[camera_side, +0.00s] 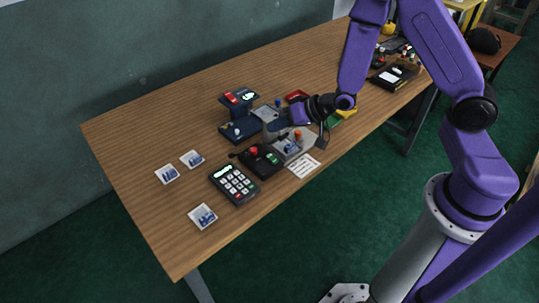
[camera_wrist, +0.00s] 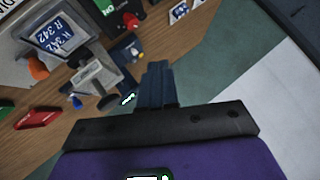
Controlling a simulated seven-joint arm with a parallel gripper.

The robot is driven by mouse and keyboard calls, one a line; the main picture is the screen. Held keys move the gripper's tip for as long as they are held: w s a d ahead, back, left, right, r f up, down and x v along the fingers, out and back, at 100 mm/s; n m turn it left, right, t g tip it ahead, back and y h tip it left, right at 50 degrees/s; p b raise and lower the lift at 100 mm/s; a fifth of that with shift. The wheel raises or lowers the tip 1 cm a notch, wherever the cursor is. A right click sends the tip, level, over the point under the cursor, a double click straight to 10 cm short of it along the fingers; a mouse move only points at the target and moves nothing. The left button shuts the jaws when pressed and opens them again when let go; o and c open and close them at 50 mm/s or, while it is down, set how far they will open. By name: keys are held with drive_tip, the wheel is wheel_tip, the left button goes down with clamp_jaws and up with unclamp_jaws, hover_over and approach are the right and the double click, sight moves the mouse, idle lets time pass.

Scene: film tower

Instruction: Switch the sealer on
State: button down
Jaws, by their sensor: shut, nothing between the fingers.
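A dark blue two-level machine (camera_side: 239,128) has a red part and a lit display (camera_side: 248,96) on top. A grey machine (camera_side: 298,147) with an orange knob (camera_side: 298,134) and blue labelled parts stands to its right; it also shows in the wrist view (camera_wrist: 20,50), with its orange knob (camera_wrist: 38,68) and "R 342" labels. I cannot tell for sure which machine is the sealer, nor whether its switch is on. My gripper (camera_side: 276,124) is shut and empty, above or beside the grey machine. Its closed fingers (camera_wrist: 158,68) show in the wrist view; I see no clear contact.
A red tray (camera_side: 297,96) lies behind. The table's left end is mostly clear.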

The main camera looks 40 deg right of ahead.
sight(274, 156)
drive_tip(key=shift+f, duration=0.15)
drive_tip(key=shift+w+f, duration=0.2)
drive_tip(key=shift+f, duration=1.2)
drive_tip(key=shift+w+f, duration=0.2)
drive_tip(key=shift+f, duration=1.2)
drive_tip(key=shift+w+f, duration=0.2)
drive_tip(key=shift+f, duration=1.2)
drive_tip(key=shift+f, duration=0.1)
drive_tip(key=shift+f, duration=0.35)
drive_tip(key=shift+w+f, duration=0.1)
drive_tip(key=shift+f, duration=0.25)
drive_tip(key=shift+r, duration=0.15)
drive_tip(key=shift+r, duration=0.65)
drive_tip(key=shift+r, duration=0.1)
drive_tip(key=shift+s+r, duration=0.25)
drive_tip(key=shift+r, duration=0.95)
drive_tip(key=shift+s+r, duration=0.2)
drive_tip(key=shift+r, duration=0.95)
